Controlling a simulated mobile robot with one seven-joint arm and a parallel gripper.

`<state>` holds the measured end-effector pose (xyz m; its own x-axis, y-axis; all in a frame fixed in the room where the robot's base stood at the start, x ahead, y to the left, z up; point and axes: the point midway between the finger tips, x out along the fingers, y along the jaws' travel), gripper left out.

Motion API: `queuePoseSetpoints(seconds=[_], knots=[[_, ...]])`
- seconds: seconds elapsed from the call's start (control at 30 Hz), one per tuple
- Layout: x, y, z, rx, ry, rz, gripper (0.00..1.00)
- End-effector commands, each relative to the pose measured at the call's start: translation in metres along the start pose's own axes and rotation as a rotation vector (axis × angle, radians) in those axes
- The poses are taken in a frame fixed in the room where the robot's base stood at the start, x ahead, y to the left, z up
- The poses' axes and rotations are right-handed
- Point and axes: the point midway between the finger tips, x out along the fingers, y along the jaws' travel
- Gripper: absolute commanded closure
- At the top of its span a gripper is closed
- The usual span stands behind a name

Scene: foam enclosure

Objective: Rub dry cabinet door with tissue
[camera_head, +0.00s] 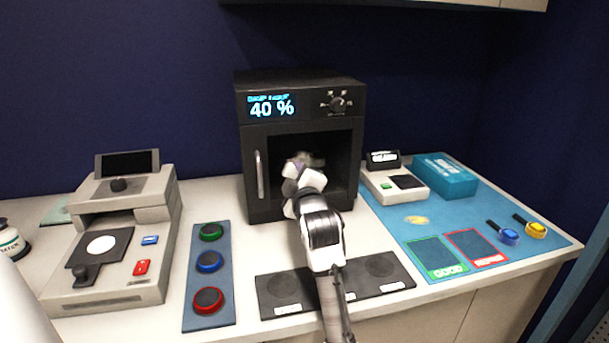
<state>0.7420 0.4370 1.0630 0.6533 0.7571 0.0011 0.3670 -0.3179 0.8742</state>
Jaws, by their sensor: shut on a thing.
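The dry cabinet (300,87) is a black box at the back middle of the counter. Its display reads 40 %, with a knob to the right. The cabinet door (262,140) is on its front, with a pale vertical handle at the left and a dark window area. My arm reaches up from the front to this area. My gripper (301,166) is in front of the dark window area, shut on a small whitish thing, likely the tissue (309,158). The fingers and most of the tissue are hard to make out. I cannot tell whether the tissue touches the door.
A beige device (115,240) and a blue panel with three buttons (208,275) stand left. Dark pads (285,290) lie under my arm. A blue mat (465,215) at right bears a scale (395,186), a teal box (444,175) and two small tools. A shelf hangs above.

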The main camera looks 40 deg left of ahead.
Motion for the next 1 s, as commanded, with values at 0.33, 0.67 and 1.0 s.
queuePoseSetpoints(seconds=[0.33,0.67,1.0], knots=[[-0.001,-0.011,-0.021,0.001,0.003,-0.004,0.87],[-0.003,0.002,-0.024,0.001,0.002,-0.001,0.87],[-0.001,0.015,0.001,0.001,-0.002,-0.001,0.87]])
